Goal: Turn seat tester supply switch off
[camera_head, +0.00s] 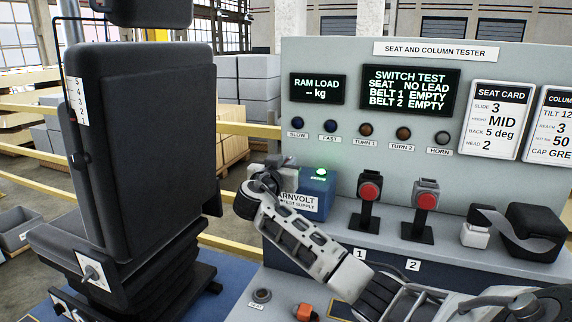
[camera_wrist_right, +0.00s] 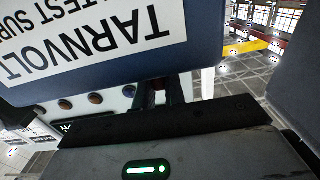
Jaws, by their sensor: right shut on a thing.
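The seat tester supply is a blue box (camera_head: 318,187) on the tester's ledge, with a white label reading TARNVOLT. A green lamp (camera_head: 320,171) on its top is lit. In the right wrist view the box (camera_wrist_right: 208,35) looms large and upside down above the hand. My right gripper (camera_head: 268,178) is at the left end of the box, its arm reaching in from the lower right. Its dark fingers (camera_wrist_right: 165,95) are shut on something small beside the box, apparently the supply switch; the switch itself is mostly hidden. My left gripper is not in view.
Two red buttons on black stands (camera_head: 369,190) (camera_head: 425,200) and a belt reel (camera_head: 535,232) stand right on the ledge. A large black seat (camera_head: 140,150) stands close on the left.

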